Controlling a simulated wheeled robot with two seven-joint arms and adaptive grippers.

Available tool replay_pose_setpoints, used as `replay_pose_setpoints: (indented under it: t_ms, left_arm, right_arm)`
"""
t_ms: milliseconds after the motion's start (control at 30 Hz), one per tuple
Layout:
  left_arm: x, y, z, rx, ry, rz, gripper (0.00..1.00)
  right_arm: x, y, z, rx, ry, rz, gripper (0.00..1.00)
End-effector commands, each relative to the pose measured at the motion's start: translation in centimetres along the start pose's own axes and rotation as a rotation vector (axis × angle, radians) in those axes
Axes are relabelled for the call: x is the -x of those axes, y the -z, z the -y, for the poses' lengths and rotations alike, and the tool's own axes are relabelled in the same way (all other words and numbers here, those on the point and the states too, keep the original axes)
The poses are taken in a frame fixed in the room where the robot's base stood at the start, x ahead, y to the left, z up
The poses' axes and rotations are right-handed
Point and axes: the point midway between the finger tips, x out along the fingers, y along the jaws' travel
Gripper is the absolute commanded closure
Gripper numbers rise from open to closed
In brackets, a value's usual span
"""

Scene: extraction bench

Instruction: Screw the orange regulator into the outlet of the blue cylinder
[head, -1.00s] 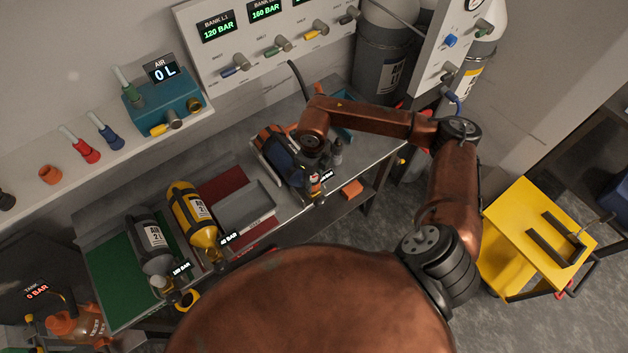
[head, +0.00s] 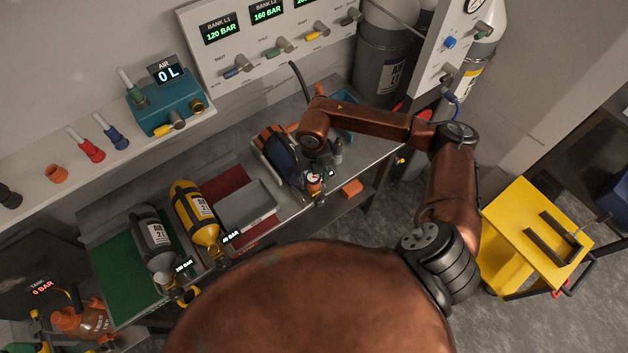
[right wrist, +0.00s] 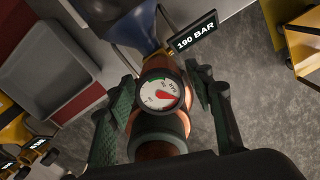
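The blue cylinder (head: 281,152) lies at the right end of the bench in the head view, partly hidden by my right arm. Its blue shoulder and brass neck (right wrist: 143,40) show in the right wrist view. The orange regulator (right wrist: 161,148), with a round white gauge and black collar, is in line with the neck and appears to meet it; the thread is not visible. My right gripper (right wrist: 162,100) has a green-padded finger on each side of the regulator and appears shut on it. In the head view the right gripper (head: 314,180) is small and dark. My left gripper is not in view.
A grey tray (head: 262,212) stands left of the blue cylinder. Yellow (head: 191,206) and grey (head: 150,236) cylinders lie farther left. An orange block (head: 352,188) lies below the bench edge. A yellow cart (head: 515,262) stands at the right.

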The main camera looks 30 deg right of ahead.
Motion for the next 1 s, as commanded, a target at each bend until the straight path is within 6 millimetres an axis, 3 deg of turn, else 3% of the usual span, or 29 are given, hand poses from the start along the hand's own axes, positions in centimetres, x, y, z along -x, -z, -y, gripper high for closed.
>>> replay_pose_setpoints:
  t_ms: [367,1000]
  left_arm:
    - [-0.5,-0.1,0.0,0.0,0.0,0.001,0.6]
    - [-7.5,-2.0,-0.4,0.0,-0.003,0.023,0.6]
  right_arm:
    - [-0.1,0.0,0.0,0.045,0.001,0.001,0.46]
    - [-0.5,-0.1,0.0,1.016,0.002,-0.001,0.46]
